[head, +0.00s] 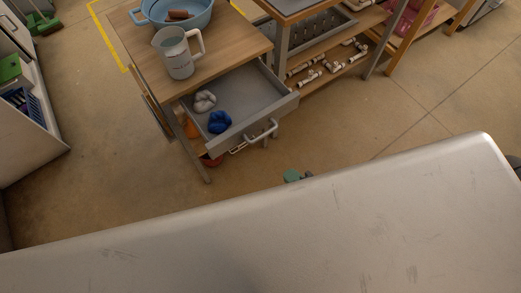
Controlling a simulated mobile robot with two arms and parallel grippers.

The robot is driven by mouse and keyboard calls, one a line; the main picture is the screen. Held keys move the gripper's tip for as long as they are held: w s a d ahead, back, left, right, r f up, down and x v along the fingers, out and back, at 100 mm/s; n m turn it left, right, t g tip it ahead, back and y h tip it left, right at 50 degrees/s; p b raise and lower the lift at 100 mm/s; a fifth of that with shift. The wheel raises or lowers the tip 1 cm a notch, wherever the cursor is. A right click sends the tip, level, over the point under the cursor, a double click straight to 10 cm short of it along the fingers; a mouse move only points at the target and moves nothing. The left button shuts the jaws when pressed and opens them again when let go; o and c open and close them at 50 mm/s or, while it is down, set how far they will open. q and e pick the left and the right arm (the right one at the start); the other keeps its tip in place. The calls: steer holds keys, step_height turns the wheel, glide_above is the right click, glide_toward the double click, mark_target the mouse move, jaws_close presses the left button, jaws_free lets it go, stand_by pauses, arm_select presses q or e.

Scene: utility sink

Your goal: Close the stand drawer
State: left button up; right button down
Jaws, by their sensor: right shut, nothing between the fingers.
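The grey stand drawer (263,92) is pulled out below the wooden top of the stand (235,45). Its front, with a metal bar handle (262,130), faces the lower right. A whitish crumpled item (204,101) and a blue one (220,122) lie inside the drawer. A small teal tip of my right gripper (292,175) shows below the handle, apart from it. The gripper is shut and empty, and most of it is hidden. My left gripper is not in view.
A pitcher (178,52) and a light blue basin (174,12) stand on the stand's top. A bench with white pipes (333,66) on its lower shelf is at the right. A pale cabinet (30,135) is at the left. Bare floor lies right of the drawer.

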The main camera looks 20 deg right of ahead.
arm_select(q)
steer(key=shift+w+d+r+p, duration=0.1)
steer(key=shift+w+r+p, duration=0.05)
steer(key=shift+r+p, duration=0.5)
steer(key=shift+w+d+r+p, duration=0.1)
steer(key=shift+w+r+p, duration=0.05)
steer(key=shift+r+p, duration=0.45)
arm_select(e)
steer(key=r+x, duration=0.2)
steer(key=x, duration=1)
steer(key=shift+w+a, duration=0.25)
steer(key=shift+w, duration=0.5)
steer(key=shift+f, duration=0.15)
